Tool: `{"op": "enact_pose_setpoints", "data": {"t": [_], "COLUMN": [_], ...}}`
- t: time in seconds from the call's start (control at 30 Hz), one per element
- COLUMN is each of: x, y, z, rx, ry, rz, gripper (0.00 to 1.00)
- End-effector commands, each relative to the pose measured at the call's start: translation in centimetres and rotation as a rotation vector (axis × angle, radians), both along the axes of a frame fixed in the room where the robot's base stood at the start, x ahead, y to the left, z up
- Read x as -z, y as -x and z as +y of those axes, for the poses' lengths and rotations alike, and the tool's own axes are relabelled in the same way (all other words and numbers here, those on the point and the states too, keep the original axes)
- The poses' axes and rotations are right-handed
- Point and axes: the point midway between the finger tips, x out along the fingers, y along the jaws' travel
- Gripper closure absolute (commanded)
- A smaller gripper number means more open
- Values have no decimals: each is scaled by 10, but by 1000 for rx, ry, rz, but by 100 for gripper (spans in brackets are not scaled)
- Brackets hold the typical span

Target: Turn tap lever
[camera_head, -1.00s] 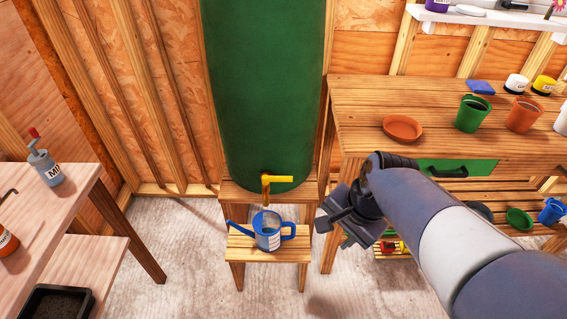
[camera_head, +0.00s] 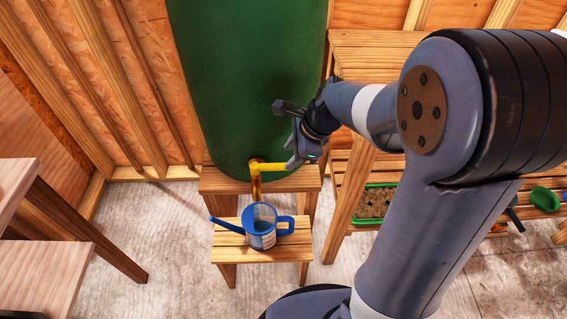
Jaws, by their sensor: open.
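The yellow tap (camera_head: 255,172) sticks out low on the front of the green barrel (camera_head: 245,90). Its lever (camera_head: 271,166) points to the right. My gripper (camera_head: 288,138) is open in front of the barrel, to the right of the tap. Its lower finger is at the lever's right end, and I cannot tell whether they touch. The upper finger stands above, against the green barrel in the picture. A clear and blue watering can (camera_head: 262,232) stands upright below the tap, its spout to the left.
The can stands on a small wooden stool (camera_head: 230,252), with a wooden stand (camera_head: 222,182) under the barrel. A workbench (camera_head: 362,42) is at the right, partly hidden by my arm. A green tray (camera_head: 374,203) sits on its lower shelf. Table parts (camera_head: 50,265) are at the left.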

Motion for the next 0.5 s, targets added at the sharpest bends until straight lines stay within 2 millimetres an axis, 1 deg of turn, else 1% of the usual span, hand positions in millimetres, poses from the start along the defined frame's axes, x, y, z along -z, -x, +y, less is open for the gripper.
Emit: {"op": "enact_pose_setpoints", "data": {"t": [0.03,0.2,0.33,0.5], "x": [13,35,44,47], "y": [-2,-7,-9,-10], "z": [4,14,18,20], "rx": [-1,-2,-1,-1], "ry": [0,0,0,0], "rz": [3,1,1,-1], "gripper": [59,59,59,59]}}
